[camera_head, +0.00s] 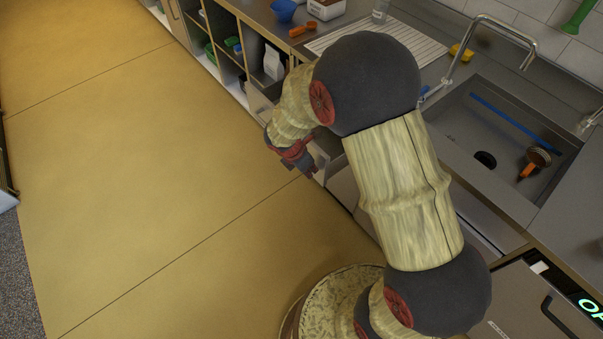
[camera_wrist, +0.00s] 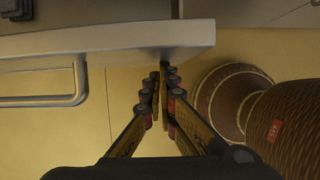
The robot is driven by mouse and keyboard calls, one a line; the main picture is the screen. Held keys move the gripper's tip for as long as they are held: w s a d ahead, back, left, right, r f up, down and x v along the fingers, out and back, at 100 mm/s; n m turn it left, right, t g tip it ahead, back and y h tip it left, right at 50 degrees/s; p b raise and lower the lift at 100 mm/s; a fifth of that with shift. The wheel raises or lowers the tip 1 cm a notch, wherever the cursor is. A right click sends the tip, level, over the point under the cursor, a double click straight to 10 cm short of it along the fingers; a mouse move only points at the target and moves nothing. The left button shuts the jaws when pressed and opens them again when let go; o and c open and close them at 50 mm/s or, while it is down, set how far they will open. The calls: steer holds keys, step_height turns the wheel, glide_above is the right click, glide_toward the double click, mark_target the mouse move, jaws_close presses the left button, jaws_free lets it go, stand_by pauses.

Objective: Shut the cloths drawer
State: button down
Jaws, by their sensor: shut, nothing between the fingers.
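A drawer with a pale grey front (camera_wrist: 110,42) and a metal bar handle (camera_wrist: 50,101) spans the upper left of the wrist view. It appears pulled out, with a strip of its inside behind the front. I cannot tell whether cloths lie in it. My gripper (camera_wrist: 163,72) is shut and empty, its fingertips at the outer face near the right end of the front; whether they touch it is unclear. In the head view my gripper (camera_head: 312,166) is low beside the counter fronts, and my arm hides most of the drawer.
A counter holds a sink (camera_head: 510,140) with a brush (camera_head: 535,160), a ribbed drainboard (camera_head: 400,42) and a blue bowl (camera_head: 284,10). Open shelves (camera_head: 230,65) stand left of my arm. The tan floor (camera_head: 130,150) is clear.

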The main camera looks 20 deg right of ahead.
steer(key=w+d+p, duration=0.2)
steer(key=d+p, duration=0.1)
steer(key=d, duration=0.4)
steer(key=w+d+p, duration=0.3)
steer(key=d, duration=0.5)
steer(key=w+d+p, duration=0.2)
steer(key=d+p, duration=0.1)
steer(key=d, duration=0.5)
steer(key=shift+w, duration=0.3)
steer(key=shift+a, duration=0.1)
